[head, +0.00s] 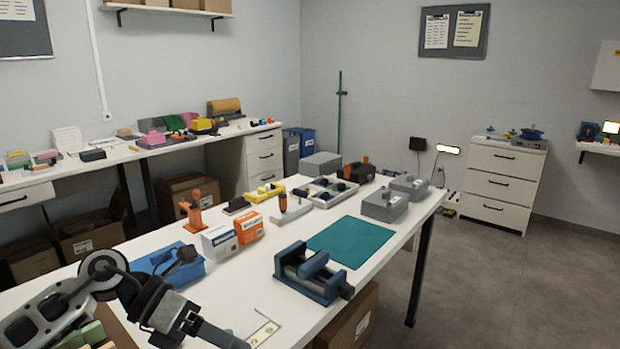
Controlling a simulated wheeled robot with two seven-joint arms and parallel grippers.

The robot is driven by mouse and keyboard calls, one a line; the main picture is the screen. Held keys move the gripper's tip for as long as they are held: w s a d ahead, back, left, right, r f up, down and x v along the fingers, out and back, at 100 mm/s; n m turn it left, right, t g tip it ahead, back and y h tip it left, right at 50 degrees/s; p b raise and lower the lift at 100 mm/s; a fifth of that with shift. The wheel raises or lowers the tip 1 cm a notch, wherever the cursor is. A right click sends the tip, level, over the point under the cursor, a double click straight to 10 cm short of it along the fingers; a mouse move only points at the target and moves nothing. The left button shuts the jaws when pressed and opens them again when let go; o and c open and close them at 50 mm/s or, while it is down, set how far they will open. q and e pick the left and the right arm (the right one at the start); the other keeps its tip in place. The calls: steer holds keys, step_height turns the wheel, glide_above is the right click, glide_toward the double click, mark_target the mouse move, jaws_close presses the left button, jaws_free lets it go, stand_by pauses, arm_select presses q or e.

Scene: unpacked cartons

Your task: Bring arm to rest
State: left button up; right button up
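My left arm (150,300) comes in from the lower left, over the near left part of the white work table (215,295). Its gripper (222,337) points down to the right at the bottom edge of the head view. The fingers are partly cut off, and I cannot tell whether they are open or shut. No held object shows. My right arm and gripper are not in view.
Near the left arm are a blue tray (185,273) with dark items, a white box (219,241), an orange box (249,227) and a flat pale piece (263,333). A blue-grey vise (312,274) stands by a teal mat (350,241). Floor (480,290) at right is clear.

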arm_select(q)
steer(key=s+d+r+n+t+h, duration=0.2)
steer(key=d+n+t+h, duration=0.1)
steer(key=d+n+h, duration=0.4)
steer(key=a+f+n+t+y, duration=0.3)
steer(key=f+n+t+y, duration=0.3)
steer(key=n, duration=0.7)
steer(key=a+f+n+t+y, duration=0.4)
steer(key=n+t, duration=0.5)
steer(key=n, duration=0.5)
steer(key=s+a+f+n+g+y, duration=0.2)
steer(key=s+f+n+g+y, duration=0.3)
steer(key=s+f+n, duration=0.3)
steer(key=s+f+g, duration=0.1)
steer(key=s+f, duration=0.2)
steer(key=f, duration=0.2)
steer(key=shift+s+y, duration=0.15)
steer(key=shift+y, duration=0.15)
